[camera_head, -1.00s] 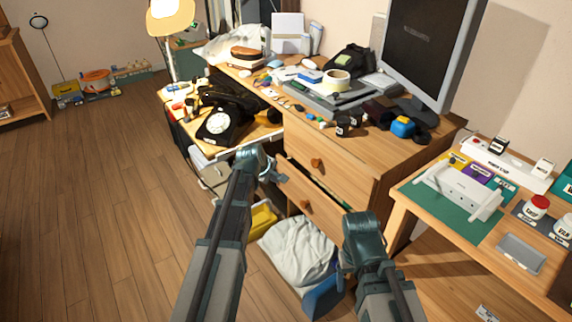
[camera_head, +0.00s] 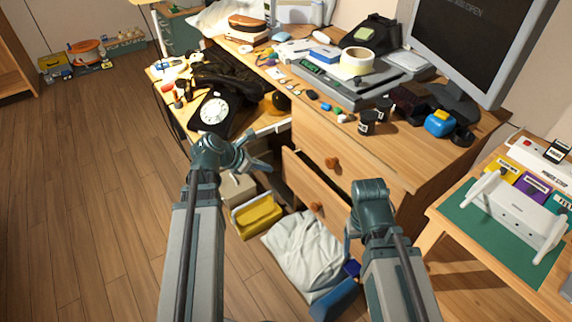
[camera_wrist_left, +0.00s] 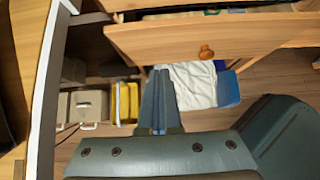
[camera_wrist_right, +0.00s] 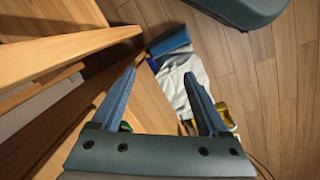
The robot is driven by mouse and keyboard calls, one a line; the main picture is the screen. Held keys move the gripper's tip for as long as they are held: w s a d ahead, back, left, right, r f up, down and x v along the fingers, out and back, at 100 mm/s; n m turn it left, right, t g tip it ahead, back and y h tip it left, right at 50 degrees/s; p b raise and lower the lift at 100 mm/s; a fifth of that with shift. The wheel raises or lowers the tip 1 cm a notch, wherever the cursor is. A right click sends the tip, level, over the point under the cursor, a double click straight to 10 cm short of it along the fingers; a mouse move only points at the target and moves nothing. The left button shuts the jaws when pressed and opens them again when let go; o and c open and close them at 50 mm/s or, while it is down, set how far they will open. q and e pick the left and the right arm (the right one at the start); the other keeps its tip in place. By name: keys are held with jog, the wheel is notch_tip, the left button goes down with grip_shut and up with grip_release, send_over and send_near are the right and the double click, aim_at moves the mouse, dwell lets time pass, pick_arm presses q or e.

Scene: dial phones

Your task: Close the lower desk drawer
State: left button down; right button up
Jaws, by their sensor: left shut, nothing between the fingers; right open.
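The lower desk drawer (camera_head: 304,187) is pulled out below the shut-looking upper drawer (camera_head: 318,150). Its wooden front has a round knob (camera_head: 317,207), and a dark gap shows behind the front. In the left wrist view, the drawer front (camera_wrist_left: 250,38) crosses the top, with its knob (camera_wrist_left: 206,52) and some contents visible. My left gripper (camera_head: 248,152) is shut and empty, left of the drawer and apart from it; its fingers (camera_wrist_left: 159,100) point toward the space left of the knob. My right gripper (camera_wrist_right: 165,85) is open and empty, close to the drawer's right side; its fingers are mostly hidden in the head view.
A white cloth bag (camera_head: 303,248), a blue box (camera_head: 335,300) and a yellow bin (camera_head: 255,215) stand on the floor below the drawer. A black dial phone (camera_head: 215,112) sits on the left surface. A side table (camera_head: 437,232) stands right.

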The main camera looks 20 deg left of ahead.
pick_arm(q)
jog(key=b, duration=0.7)
send_near(300, 170)
notch_tip(300, 170, down, 5)
jog(key=shift+w+d+r, duration=0.3)
jog(key=shift+w+d, duration=0.4)
jog(key=shift+w, duration=0.1)
jog(key=shift+w+d+r, duration=0.3)
jog(key=shift+w+d, duration=0.35)
jog(key=shift+w, duration=0.1)
jog(key=w+d, duration=0.1)
jog(key=w, duration=0.1)
jog(key=w+d, duration=0.2)
jog(key=shift+r, duration=0.1)
